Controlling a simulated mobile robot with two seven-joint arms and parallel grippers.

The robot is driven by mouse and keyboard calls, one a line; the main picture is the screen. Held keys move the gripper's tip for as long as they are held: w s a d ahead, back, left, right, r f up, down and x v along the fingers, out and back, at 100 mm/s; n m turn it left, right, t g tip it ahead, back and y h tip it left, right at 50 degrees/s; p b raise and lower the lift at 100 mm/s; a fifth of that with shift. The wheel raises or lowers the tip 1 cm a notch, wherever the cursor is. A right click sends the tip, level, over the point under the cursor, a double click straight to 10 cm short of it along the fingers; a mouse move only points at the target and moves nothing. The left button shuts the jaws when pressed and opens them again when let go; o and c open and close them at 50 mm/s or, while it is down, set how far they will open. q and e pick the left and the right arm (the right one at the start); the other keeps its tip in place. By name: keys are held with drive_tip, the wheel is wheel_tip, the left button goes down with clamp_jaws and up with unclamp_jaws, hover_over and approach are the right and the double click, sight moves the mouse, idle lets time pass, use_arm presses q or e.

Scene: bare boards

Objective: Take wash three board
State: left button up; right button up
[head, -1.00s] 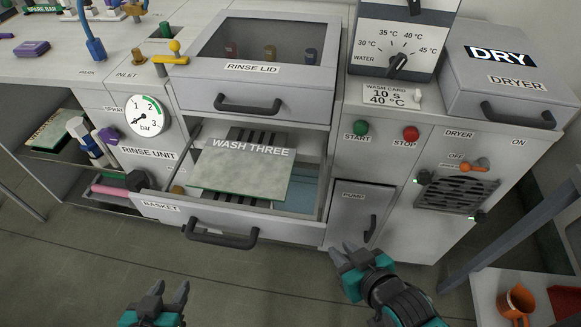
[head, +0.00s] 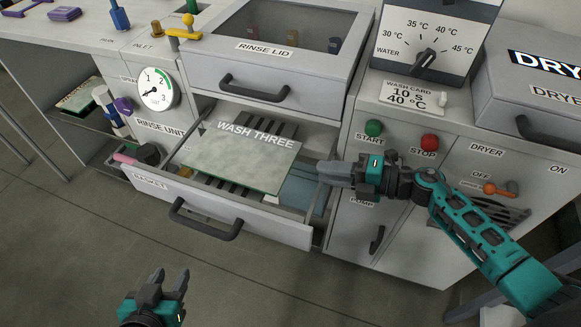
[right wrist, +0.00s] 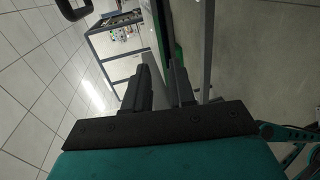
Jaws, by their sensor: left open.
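The WASH THREE board (head: 235,160), a pale grey slab with green edges, lies slightly tilted on the dark slatted rack in the pulled-out basket drawer (head: 225,222). My right gripper (head: 322,172) is just right of the board's right edge, fingers pointing left at it; it looks apart from the board. In the right wrist view its fingers (right wrist: 162,88) are spread and a green edge runs ahead of them. My left gripper (head: 172,280) is open and empty, low in front of the drawer and over the floor.
The rinse lid (head: 285,45) is closed above the drawer. The drawer's dark handle (head: 205,225) sticks out in front. START (head: 374,128) and STOP (head: 430,143) buttons are close above my right arm. The dryer (head: 530,90) stands at right. The floor in front is clear.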

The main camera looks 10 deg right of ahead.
sight(288, 166)
drive_tip(key=b+x, duration=0.1)
drive_tip(key=x, duration=0.7)
drive_tip(key=shift+r+b, duration=0.1)
drive_tip(key=shift+b, duration=0.2)
drive_tip(key=shift+x, duration=0.75)
clamp_jaws()
wheel_tip(288, 166, up, 3)
drive_tip(key=p, duration=0.2)
drive_tip(key=shift+p, duration=0.35)
drive_tip(key=shift+f, duration=0.25)
